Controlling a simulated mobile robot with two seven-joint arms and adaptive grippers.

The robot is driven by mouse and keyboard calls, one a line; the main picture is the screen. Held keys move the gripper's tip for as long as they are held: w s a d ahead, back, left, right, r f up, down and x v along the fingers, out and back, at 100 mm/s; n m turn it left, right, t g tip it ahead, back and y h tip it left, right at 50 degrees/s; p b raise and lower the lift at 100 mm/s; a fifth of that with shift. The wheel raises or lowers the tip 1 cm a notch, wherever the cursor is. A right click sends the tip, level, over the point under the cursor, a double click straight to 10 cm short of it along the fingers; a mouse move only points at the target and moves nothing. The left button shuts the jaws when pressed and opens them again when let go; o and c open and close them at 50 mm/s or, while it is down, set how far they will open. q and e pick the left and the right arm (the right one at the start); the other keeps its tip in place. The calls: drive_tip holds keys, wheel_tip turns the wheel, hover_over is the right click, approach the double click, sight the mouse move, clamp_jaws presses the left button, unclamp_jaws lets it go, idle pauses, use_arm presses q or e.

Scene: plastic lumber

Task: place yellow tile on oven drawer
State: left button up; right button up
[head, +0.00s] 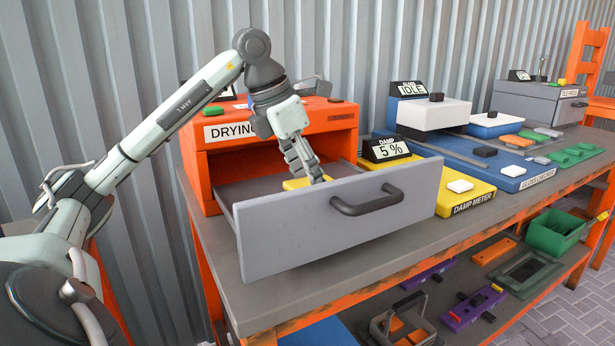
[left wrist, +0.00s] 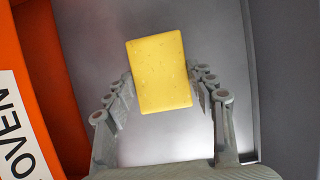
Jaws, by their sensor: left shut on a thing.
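The drying oven (head: 325,125) is an orange box on the bench, and its grey drawer (head: 285,235) is pulled out. My left gripper (head: 310,178) reaches down into the open drawer, behind the front panel. It is shut on the yellow tile (head: 294,184). In the left wrist view the tile (left wrist: 160,72) sits between the two fingers, above the grey drawer floor (left wrist: 215,45). I cannot tell whether the tile touches the floor. The front panel hides part of the drawer's inside. My right gripper is not in view.
The drawer handle (head: 368,202) sticks out in front. A yellow damp meter (head: 425,190) reading 5% stands close on the right, with a blue station (head: 500,165) beyond it. A lower shelf holds purple parts and a green bin (head: 553,232). The bench's front strip is clear.

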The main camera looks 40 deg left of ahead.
use_arm(q)
drive_tip(key=o, duration=1.2)
drive_tip(key=shift+c, duration=0.2)
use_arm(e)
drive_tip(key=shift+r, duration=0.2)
use_arm(q)
drive_tip(key=shift+r+p, duration=0.3)
drive_tip(key=p+v, duration=0.1)
drive_tip(key=v, duration=0.6)
drive_tip(key=shift+s+a+r+p, duration=0.1)
drive_tip(key=shift+s+r+p, duration=0.05)
drive_tip(key=shift+r+p, duration=0.25)
drive_tip(key=p+v, duration=0.1)
drive_tip(key=v, duration=0.2)
drive_tip(key=shift+s+r, duration=0.25)
drive_tip(key=shift+r, duration=0.05)
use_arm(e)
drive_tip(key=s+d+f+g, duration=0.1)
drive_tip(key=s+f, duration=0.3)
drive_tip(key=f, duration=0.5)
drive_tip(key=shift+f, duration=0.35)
